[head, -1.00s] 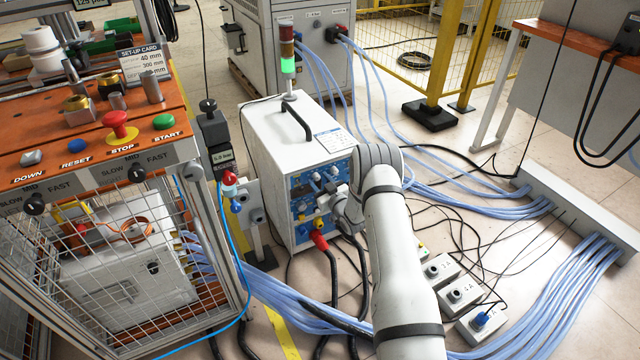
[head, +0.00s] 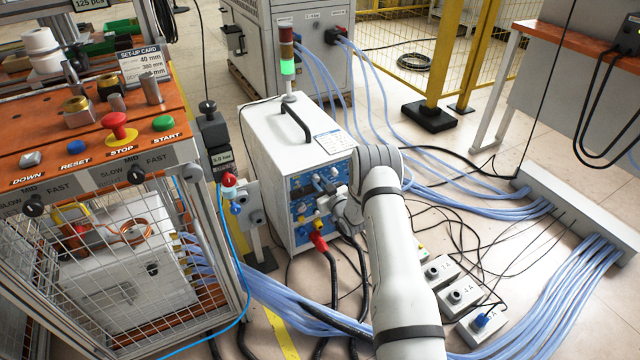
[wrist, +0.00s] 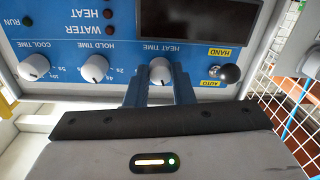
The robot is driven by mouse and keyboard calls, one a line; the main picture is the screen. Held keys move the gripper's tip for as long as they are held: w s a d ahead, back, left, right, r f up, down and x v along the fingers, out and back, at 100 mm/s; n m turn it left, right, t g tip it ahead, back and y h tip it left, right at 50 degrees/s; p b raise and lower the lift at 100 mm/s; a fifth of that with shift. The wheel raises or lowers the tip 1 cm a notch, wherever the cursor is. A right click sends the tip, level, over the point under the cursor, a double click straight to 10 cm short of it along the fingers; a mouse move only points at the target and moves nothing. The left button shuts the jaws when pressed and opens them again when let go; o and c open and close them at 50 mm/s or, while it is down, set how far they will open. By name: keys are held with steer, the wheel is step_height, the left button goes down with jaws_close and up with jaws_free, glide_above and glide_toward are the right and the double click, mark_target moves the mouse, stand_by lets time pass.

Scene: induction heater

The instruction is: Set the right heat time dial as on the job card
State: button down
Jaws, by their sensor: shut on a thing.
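The heater unit (head: 275,150) is a white box with a blue front panel, which also fills the wrist view (wrist: 120,45). In the wrist view, upside down, the heat time dial (wrist: 160,70) is a white knob under its label. My gripper (wrist: 160,84) has its two blue-grey fingers shut on this dial, one on each side. The fingers hide the dial's scale. The hold time dial (wrist: 95,68) and the cool time dial (wrist: 34,66) are to its left, apart from the fingers. A white card (head: 329,140) lies on top of the heater; its print is too small to read.
A black-knobbed hand/auto lever (wrist: 229,73) is close to the right of my fingers. A dark display (wrist: 185,22) sits beyond the dials. Red-ended black cables (head: 319,241) hang below the panel. Blue hoses (head: 450,182) and grey boxes (head: 460,293) lie on the floor to the right.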

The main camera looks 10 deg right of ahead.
steer(key=shift+f, duration=0.1)
steer(key=m+b, duration=0.1)
steer(key=m, duration=0.2)
steer(key=shift+m+b, duration=0.4)
steer(key=m+b, duration=0.1)
steer(key=m, duration=0.3)
steer(key=shift+d+m, duration=0.15)
steer(key=shift+m, duration=0.55)
steer(key=c, duration=1.3)
jaws_free()
steer(key=shift+o, duration=0.2)
steer(key=p+v, duration=0.1)
steer(key=v, duration=0.6)
steer(key=shift+s+p, duration=0.4)
